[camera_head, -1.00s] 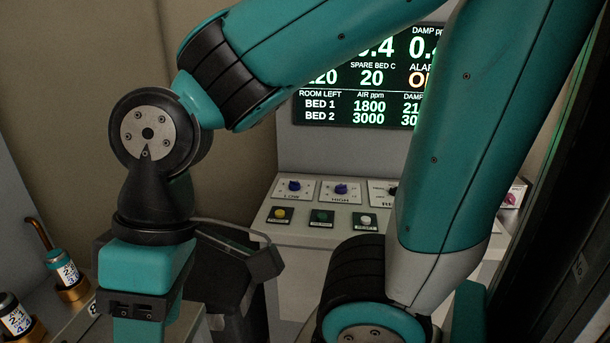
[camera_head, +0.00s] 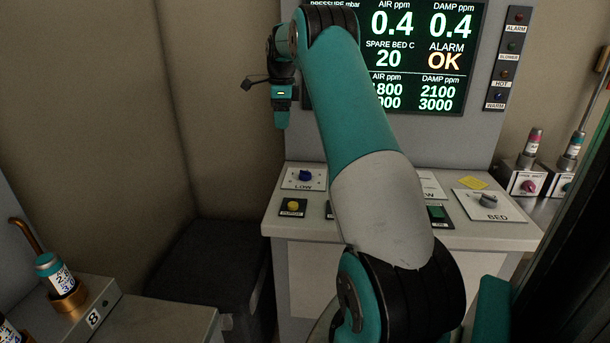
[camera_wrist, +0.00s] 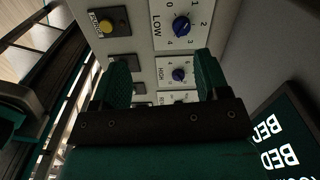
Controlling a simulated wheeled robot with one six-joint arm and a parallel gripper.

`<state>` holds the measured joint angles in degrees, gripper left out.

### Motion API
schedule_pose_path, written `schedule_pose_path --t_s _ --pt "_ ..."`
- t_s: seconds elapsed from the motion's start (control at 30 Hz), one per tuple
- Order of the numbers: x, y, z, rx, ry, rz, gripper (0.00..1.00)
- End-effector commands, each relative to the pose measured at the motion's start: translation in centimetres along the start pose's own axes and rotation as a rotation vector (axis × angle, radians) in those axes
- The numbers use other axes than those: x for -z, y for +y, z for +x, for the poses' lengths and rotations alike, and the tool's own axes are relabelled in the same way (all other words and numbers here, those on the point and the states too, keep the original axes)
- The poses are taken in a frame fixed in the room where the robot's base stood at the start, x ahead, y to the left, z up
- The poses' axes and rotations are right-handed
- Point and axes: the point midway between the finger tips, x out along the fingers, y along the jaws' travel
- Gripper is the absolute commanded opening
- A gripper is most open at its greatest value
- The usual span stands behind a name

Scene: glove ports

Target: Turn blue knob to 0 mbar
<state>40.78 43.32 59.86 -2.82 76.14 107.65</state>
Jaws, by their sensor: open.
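A blue knob on a white plate marked LOW (camera_head: 305,176) sits at the back left of the console top. In the wrist view this LOW knob (camera_wrist: 181,26) is at top centre, with a dial numbered about 0 to 4; I cannot tell its pointer setting. A second blue knob, marked HIGH (camera_wrist: 179,75), shows between my fingers in the wrist view and is hidden behind my arm in the head view. My gripper (camera_wrist: 163,77) is open and empty, apart from both knobs. The wall display (camera_head: 420,60) has a pressure heading, but my arm covers its value.
A yellow button (camera_head: 293,206) is in front of LOW. A grey BED knob (camera_head: 488,200) is at the console's right. Bottles (camera_head: 533,143) stand on the right, another bottle (camera_head: 56,274) on the left bench. A black bin (camera_head: 208,270) stands left of the console.

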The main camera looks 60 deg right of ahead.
Motion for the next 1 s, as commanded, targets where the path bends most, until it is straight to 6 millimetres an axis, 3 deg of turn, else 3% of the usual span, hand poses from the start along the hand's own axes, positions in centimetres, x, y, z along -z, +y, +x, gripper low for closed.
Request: schedule_pose_path --t_s 0.03,0.1,0.23,0.47,1.0 --pt "2.2 -1.6 0.9 -0.003 0.006 0.122 0.69" --pt "4.4 -2.9 1.5 -0.005 0.012 0.255 0.69" --pt "6.3 -3.9 2.3 -0.009 0.017 0.374 0.69" --pt "6.5 -3.9 5.5 -0.011 0.018 0.387 0.69" --pt "6.5 -3.7 16.9 -0.009 0.017 0.382 0.69"
